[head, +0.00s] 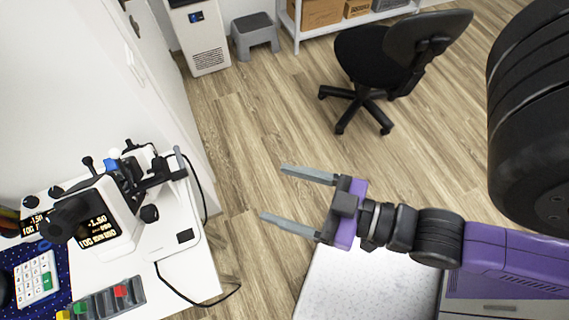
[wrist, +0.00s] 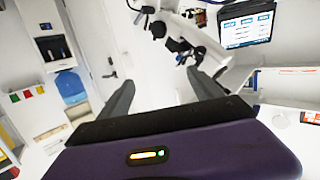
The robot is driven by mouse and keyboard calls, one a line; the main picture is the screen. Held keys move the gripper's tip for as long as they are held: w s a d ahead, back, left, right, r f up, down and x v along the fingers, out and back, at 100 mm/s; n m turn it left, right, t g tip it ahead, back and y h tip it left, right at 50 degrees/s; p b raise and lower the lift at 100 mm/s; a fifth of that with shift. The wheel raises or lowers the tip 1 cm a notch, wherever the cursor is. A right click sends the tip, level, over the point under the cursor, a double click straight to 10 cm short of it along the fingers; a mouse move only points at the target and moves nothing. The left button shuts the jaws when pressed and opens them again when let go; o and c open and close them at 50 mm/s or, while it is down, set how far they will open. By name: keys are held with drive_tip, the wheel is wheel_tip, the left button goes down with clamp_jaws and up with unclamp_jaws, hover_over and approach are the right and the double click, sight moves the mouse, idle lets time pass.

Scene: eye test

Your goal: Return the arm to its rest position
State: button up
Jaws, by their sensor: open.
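My gripper (head: 286,197) is purple and dark grey with two long grey fingers. In the head view the fingers are spread wide apart, point left and hold nothing. The gripper is in front of the wood floor, between the white table with the eye-test machine and a white speckled surface (head: 345,285). In the wrist view the two dark fingers (wrist: 162,95) stand apart with nothing between them. My purple and black arm comes in from the right in the head view.
The white table (head: 190,280) at left bears the eye-test machine (head: 120,215), a keypad (head: 36,280) and a grey tray (head: 108,300). A black cable hangs off its edge. A black office chair (head: 375,65), grey stool (head: 254,36) and white floor unit (head: 200,40) stand behind. Floor between is clear.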

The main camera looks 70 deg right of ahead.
drive_tip(key=shift+s+a, duration=0.1)
drive_tip(key=shift+s, duration=0.15)
drive_tip(key=s, duration=0.1)
drive_tip(key=s+f+g, duration=0.1)
drive_tip(key=shift+s, duration=0.4)
idle(2.1)
